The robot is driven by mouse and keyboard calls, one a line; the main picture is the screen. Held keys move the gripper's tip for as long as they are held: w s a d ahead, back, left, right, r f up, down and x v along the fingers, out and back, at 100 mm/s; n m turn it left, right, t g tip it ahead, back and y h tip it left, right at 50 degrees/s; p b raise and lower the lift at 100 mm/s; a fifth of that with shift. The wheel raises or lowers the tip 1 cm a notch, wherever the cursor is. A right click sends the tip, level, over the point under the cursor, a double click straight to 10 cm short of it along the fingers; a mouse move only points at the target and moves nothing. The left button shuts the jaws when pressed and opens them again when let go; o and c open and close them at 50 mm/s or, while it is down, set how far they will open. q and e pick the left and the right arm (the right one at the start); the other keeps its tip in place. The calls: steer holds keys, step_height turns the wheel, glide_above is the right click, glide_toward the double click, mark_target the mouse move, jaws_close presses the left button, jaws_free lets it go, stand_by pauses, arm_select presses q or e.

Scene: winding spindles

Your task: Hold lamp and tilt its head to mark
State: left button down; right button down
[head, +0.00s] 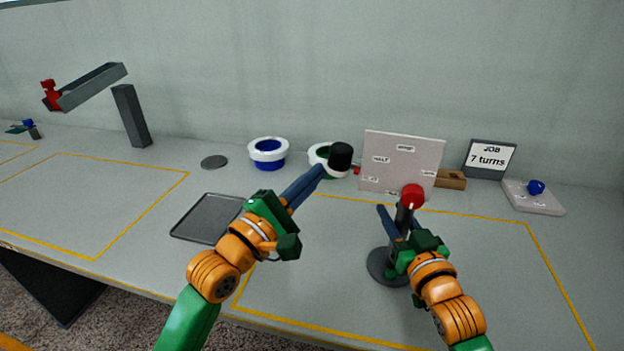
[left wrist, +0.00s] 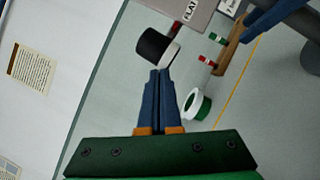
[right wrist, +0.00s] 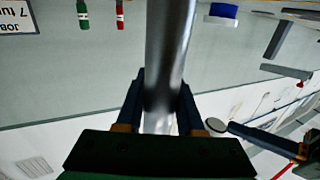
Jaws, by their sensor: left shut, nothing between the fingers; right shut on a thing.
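The lamp has a round dark base (head: 378,268), an upright post and a red knob (head: 412,195) on top. My right gripper (head: 398,216) is shut on the post, which shows as a grey metal tube (right wrist: 168,40) between its fingers in the right wrist view. A black cylindrical head (head: 340,156) is left of a pale labelled board (head: 403,150); a red stem beside it meets the board's edge. In the left wrist view the head (left wrist: 152,46) shows a pale face. My left gripper (left wrist: 160,74) is shut and empty, fingertips at the head; contact is unclear.
A "7 turns" job card (head: 490,158), a wooden block (head: 450,180) and a pale plate with a blue knob (head: 536,188) stand at the back right. White-rimmed blue (head: 268,153) and green rings stand behind my left gripper. A dark tray (head: 190,228) lies to its left.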

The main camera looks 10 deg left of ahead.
arm_select(q)
steer(key=shift+r+m, duration=0.3)
steer(key=shift+r, duration=0.05)
steer(key=d+r+m+g+y, duration=0.1)
steer(key=d+r+m+g, duration=0.1)
steer(key=d+r+m, duration=0.2)
steer(key=d+r+m+g+y, duration=0.1)
steer(key=d+r+m, duration=0.3)
steer(key=r, duration=0.5)
steer(key=shift+s+r+m+g, duration=0.3)
steer(key=shift+m+g, duration=0.3)
steer(key=shift+m, duration=0.8)
steer(key=shift+a+r, duration=0.1)
